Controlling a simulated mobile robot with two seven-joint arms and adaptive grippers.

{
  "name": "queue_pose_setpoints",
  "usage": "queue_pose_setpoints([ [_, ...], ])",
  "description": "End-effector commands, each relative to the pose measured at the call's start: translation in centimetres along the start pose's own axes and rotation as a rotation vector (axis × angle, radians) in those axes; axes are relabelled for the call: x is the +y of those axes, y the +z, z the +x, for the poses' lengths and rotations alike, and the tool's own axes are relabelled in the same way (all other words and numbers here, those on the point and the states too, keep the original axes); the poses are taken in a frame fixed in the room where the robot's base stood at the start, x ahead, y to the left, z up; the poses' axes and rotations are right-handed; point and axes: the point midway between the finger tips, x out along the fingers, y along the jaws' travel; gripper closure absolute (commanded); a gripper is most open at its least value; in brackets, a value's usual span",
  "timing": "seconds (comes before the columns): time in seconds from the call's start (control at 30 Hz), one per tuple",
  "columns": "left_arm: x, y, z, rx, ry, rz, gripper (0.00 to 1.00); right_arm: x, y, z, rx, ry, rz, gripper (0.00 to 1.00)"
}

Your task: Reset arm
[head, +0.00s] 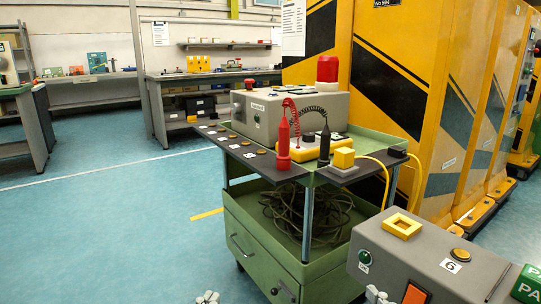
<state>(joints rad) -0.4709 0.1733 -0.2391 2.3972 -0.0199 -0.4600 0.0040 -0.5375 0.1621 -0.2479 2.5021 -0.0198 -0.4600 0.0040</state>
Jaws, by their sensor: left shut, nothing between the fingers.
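My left gripper (208,298) shows only as small pale finger parts at the bottom edge, left of the green cart. It is shut with nothing in it, and the rest of it is cut off. Similar pale parts of what looks like my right gripper (376,295) show at the bottom edge, in front of the grey control box (424,262). Too little of them shows to tell open from shut. Both grippers appear low in the view, and neither visibly holds anything.
A green cart (262,240) stands ahead with a red probe (283,143), a black probe (323,146) and coiled cable. The control box bears a yellow square frame (401,225). Yellow cabinets (408,90) stand behind. The blue floor (110,220) at left is clear.

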Motion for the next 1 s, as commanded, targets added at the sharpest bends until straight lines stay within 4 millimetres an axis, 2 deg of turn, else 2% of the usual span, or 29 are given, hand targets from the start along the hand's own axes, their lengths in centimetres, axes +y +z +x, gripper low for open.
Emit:
queue_pose_setpoints([
  [0.17,0.9,-3.5,-3.1,0.047,0.007,-0.039,1.00,0.0,0.0,0.0,-0.001,0.000,0.000,0.00],
  [0.23,0.3,-1.3,-2.4,-0.037,-0.004,-0.026,1.00,0.7,1.9,0.3,-0.081,0.012,-0.008,0.00],
  [0.4,-1.1,3.3,-2.1,-0.205,-0.029,-0.013,1.00,2.2,6.4,0.3,-0.249,0.040,-0.020,0.00],
  [0.63,-3.7,10.6,-3.5,-0.488,-0.076,-0.001,1.00,5.0,13.6,-1.5,-0.531,0.091,-0.031,0.00],
  [0.77,-5.9,15.9,-6.2,-0.715,-0.117,-0.002,1.00,7.3,18.6,-4.4,-0.757,0.136,-0.030,0.00],
  [0.9,-8.4,21.3,-10.9,-0.983,-0.167,-0.015,1.00,9.9,23.7,-9.3,-1.023,0.191,-0.016,0.00],
  [1.0,-9.4,23.7,-13.7,-1.113,-0.193,-0.027,1.00,11.0,25.9,-12.2,-1.153,0.218,-0.004,0.00],
])
